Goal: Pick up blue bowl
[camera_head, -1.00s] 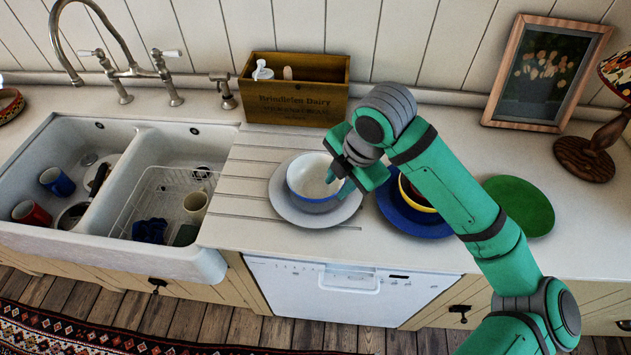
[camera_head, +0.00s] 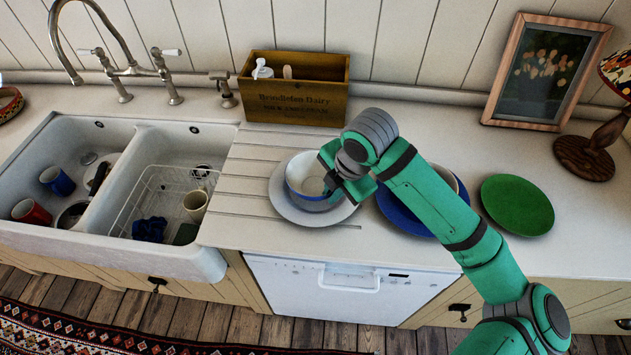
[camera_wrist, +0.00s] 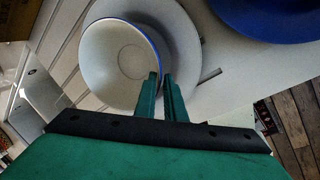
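The blue bowl (camera_head: 303,172) has a pale inside and a blue rim. It sits upright on a light grey plate (camera_head: 283,208) on the counter. In the wrist view the bowl (camera_wrist: 115,60) fills the upper left, on its plate (camera_wrist: 186,45). My gripper (camera_head: 328,184) is at the bowl's right side. In the wrist view my gripper (camera_wrist: 161,76) has its two fingers close together with a narrow gap, at the bowl's right rim. The rim appears to run between the fingertips. Whether they press on it cannot be made out.
A blue plate (camera_head: 400,215) with a bowl, partly hidden by my arm, stands just right. A green plate (camera_head: 517,205) lies farther right. A wooden crate (camera_head: 295,100) stands behind. The double sink (camera_head: 130,235) with dishes is at the left.

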